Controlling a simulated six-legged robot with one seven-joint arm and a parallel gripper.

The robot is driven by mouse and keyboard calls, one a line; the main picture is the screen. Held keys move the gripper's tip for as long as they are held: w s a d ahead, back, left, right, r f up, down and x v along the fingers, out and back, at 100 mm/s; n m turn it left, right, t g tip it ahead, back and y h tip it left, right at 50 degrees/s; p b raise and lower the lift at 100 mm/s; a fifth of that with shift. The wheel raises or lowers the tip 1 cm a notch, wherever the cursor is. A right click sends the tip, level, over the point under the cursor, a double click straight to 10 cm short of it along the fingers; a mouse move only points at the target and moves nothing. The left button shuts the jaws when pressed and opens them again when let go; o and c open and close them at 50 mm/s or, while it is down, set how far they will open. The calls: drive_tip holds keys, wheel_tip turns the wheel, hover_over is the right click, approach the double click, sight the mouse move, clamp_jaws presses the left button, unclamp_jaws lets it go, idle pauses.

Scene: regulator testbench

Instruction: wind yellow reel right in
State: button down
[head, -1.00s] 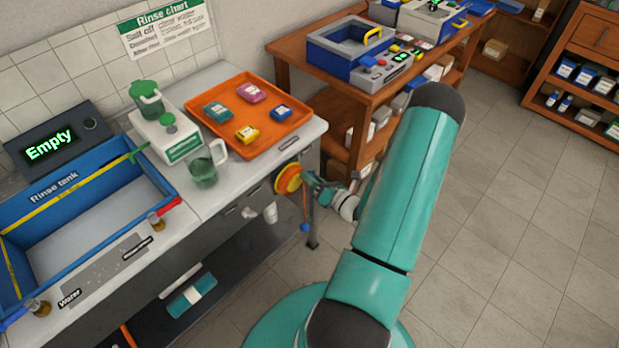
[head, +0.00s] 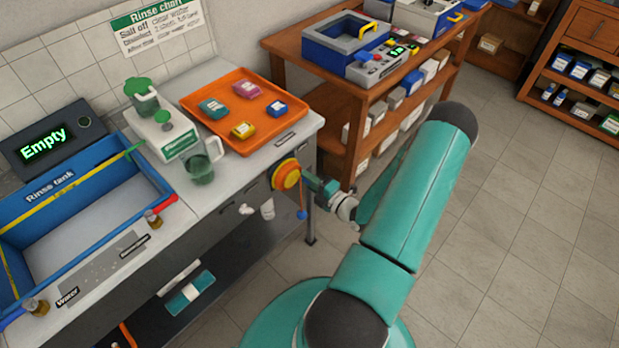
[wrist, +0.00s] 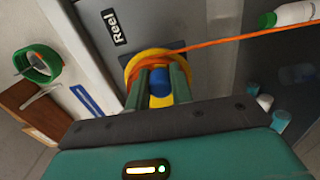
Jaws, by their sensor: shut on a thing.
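The yellow reel (head: 286,176), with an orange cord wound on it, is mounted on the front of the bench near its right corner. In the wrist view the reel (wrist: 132,68) lies straight ahead, beside a "Reel" label (wrist: 114,27). My gripper (wrist: 161,80) is shut with its two green fingers around a blue knob (wrist: 160,84) at the reel's middle. The fingers partly hide the reel's face. The orange cord (wrist: 235,40) runs off to the right in the wrist view. In the head view a small blue piece (head: 302,214) hangs below the reel.
A wooden table (head: 330,80) stands behind. Floor is clear at right.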

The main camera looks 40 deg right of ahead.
drive_tip(key=shift+a+f+m, duration=0.25)
drive_tip(key=shift+f+m, duration=0.15)
drive_tip(key=shift+m, duration=0.6)
drive_tip(key=c, duration=1.2)
unclamp_jaws()
drive_tip(key=shift+c, duration=0.2)
drive_tip(key=shift+s, duration=0.1)
drive_tip(key=s, duration=1.3)
drive_tip(key=shift+s+d, duration=0.2)
drive_tip(key=shift+s, duration=0.15)
